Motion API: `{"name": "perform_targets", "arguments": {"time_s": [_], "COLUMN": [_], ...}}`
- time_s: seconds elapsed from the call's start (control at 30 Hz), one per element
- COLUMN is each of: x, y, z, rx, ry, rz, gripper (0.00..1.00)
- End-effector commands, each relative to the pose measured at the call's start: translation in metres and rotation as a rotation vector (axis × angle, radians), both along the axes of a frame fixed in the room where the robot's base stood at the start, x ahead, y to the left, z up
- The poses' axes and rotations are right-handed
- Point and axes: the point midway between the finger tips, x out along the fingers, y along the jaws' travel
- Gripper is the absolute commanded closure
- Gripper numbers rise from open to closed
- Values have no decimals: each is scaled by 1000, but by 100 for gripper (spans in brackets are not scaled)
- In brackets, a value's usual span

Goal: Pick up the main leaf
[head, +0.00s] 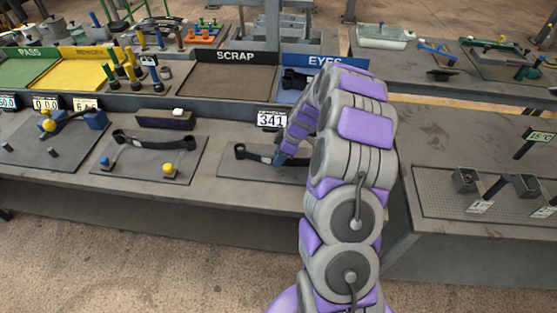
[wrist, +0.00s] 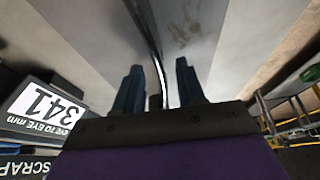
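A dark, slightly curved leaf with an eye at its left end (head: 240,151) lies on the grey plate under the 341 display; I take it for the main leaf. My arm hides its right part. My gripper (head: 281,158) is down at the leaf's middle. In the wrist view, the two dark blue fingers of my gripper (wrist: 158,85) stand apart. A thin dark strip of the leaf (wrist: 150,30) runs between them, with a gap visible on its right side. Contact with the fingers cannot be made out.
The 341 display (head: 272,119) stands just behind the leaf. Another dark leaf (head: 155,142) lies on the plate to the left. Behind are a SCRAP tray (head: 230,80), an EYES tray (head: 290,95) and a yellow tray (head: 75,75). A separate bench (head: 470,245) stands at right.

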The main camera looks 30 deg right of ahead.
Motion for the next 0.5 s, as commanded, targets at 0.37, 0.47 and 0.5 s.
{"name": "perform_targets", "arguments": {"time_s": [0.37, 0.47, 0.5], "x": [3, 3, 3], "y": [4, 4, 4], "z": [-13, -13, -13], "rx": [1, 0, 0], "ry": [0, 0, 0], "rz": [-1, -1, -1], "gripper": [65, 74, 78]}}
